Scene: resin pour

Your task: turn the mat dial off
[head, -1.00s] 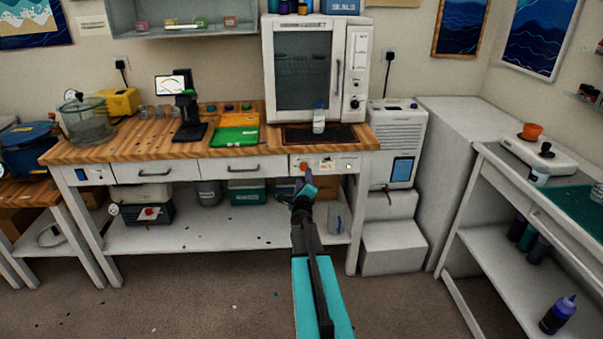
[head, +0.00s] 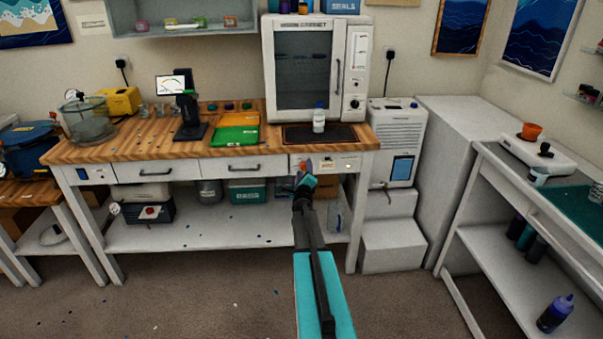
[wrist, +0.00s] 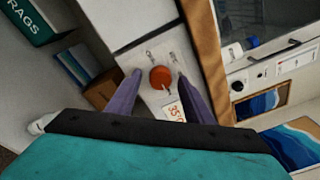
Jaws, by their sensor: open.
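The mat dial is an orange-red round knob (wrist: 160,77) on a white panel at the bench front. In the wrist view it sits between the tips of my open gripper (wrist: 158,86), with a finger on each side. I cannot tell whether the fingers touch it. A label reading about "35" is beside the dial.
A white cabinet (head: 353,60) stands on the wooden bench behind the mat. Drawers (head: 243,168) are left of the dial panel, and a lower shelf (head: 190,236) holds bins. A white unit (head: 398,140) stands to the right. The floor in front is open.

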